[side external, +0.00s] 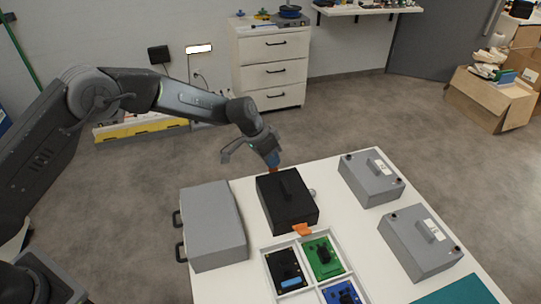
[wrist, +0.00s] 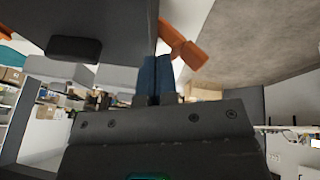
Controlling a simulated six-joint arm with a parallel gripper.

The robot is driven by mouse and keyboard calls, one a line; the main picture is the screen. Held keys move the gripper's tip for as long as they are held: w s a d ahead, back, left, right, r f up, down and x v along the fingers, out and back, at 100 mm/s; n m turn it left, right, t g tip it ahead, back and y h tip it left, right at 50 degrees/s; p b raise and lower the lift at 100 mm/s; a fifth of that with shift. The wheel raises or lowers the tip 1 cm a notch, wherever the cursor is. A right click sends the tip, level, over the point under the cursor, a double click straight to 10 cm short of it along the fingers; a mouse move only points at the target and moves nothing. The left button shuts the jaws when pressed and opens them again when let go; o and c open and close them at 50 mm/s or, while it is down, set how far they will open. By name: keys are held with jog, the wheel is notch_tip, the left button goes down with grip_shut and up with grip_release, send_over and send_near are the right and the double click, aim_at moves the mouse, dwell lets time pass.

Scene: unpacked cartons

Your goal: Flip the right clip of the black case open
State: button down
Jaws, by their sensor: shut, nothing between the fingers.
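The black case (side external: 287,203) stands shut on the white table, with a handle on its lid. One orange clip (side external: 302,230) shows at its near edge. Another orange clip (side external: 273,169) is at its far edge, mostly hidden by the case and my gripper. My gripper (side external: 271,160) is at that far edge, its blue fingers shut and empty. In the wrist view, the fingers (wrist: 157,78) are close beside an orange clip (wrist: 184,44), which sticks out at an angle from the dark case side (wrist: 110,22). I cannot tell whether they touch.
A grey case (side external: 213,228) with black handles lies left of the black case. Two grey boxes (side external: 371,178) (side external: 418,243) stand to the right. A white tray (side external: 263,250) with black, green and blue pieces is in front. The table between black case and grey boxes is mostly clear.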

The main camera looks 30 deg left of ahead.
dwell(0.3)
jog(key=w+a+v, duration=0.1)
jog(key=v, duration=0.8)
jog(key=shift+a+r, duration=0.2)
jog(key=shift+a, duration=0.15)
jog(key=shift+w, duration=0.1)
